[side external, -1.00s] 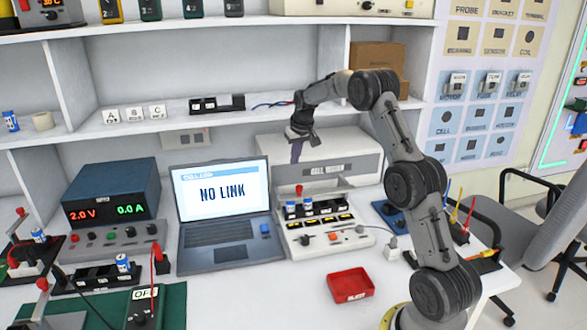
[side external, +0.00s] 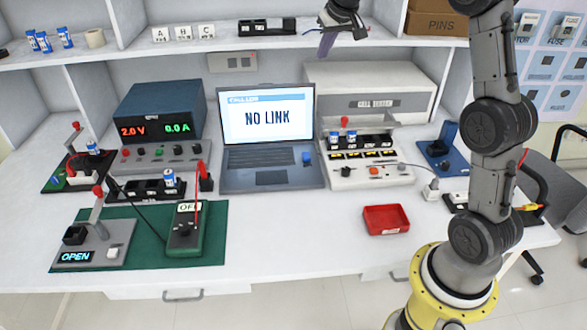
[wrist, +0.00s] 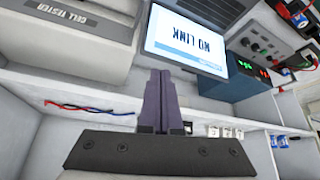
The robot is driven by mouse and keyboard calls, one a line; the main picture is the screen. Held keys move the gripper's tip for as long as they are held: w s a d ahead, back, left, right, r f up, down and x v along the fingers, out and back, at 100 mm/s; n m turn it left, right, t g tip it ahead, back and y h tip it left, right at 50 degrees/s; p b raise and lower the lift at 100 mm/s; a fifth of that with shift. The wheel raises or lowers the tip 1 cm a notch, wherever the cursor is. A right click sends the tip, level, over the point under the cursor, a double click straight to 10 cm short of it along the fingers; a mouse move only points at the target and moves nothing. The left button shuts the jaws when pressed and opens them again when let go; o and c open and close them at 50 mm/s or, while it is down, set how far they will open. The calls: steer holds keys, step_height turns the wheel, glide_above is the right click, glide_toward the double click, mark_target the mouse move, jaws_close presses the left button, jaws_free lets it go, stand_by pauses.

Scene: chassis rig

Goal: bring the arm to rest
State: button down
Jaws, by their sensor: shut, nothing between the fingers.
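My gripper (side external: 326,46) is at the top of the side external view, in front of the upper shelf and above the laptop and the cell tester. Its dark purple fingers point down and hold nothing. In the wrist view the two fingers of my gripper (wrist: 161,76) are together. My arm stands on its yellow base at the right, and its upper part runs out of the top of the picture.
The laptop (side external: 269,157) reads NO LINK. The cell tester (side external: 405,95) stands right of it. A red tray (side external: 386,219) sits near the front edge. A green multimeter (side external: 186,230) shows OFF. A black rack (side external: 266,27) is on the shelf. The front middle of the table is clear.

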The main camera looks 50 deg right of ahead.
steer(key=s+a+r+n+t+y, duration=0.15)
steer(key=s+a+r, duration=0.25)
steer(key=s+a, duration=0.55)
steer(key=s+a+r+n+t, duration=0.1)
steer(key=s+a+r+n, duration=0.15)
steer(key=s+a, duration=0.65)
steer(key=s+a+f+g, duration=0.1)
steer(key=s+a+f, duration=0.1)
steer(key=s+f, duration=0.3)
steer(key=s+a+f+n+g+y, duration=0.1)
steer(key=s+a+f, duration=0.2)
steer(key=s+f, duration=0.3)
steer(key=s, duration=0.3)
steer(key=shift+s+f, duration=0.15)
steer(key=shift+s, duration=0.25)
